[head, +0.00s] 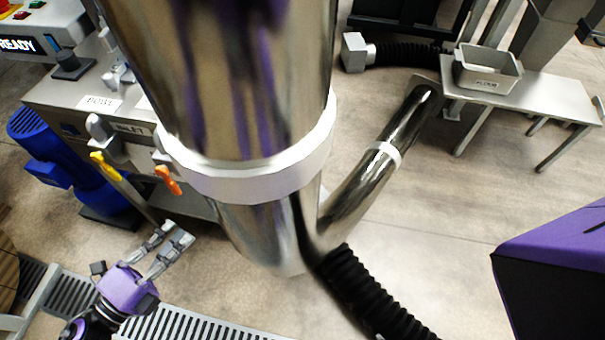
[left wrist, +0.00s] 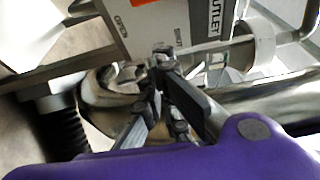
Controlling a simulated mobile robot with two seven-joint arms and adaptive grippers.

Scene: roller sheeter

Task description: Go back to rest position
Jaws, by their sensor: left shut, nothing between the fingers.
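My left gripper (head: 177,232) is at the lower left of the head view, above the floor and in front of the machine. Its two grey fingers are shut with nothing between them. My right gripper is in neither view.
A large polished pipe (head: 225,80) with a white collar (head: 265,180) fills the middle. A black corrugated hose (head: 355,290) runs below it. The machine (head: 60,95) has yellow (head: 105,167) and orange (head: 168,180) levers. A bench (head: 545,95) holds a grey tray (head: 487,75).

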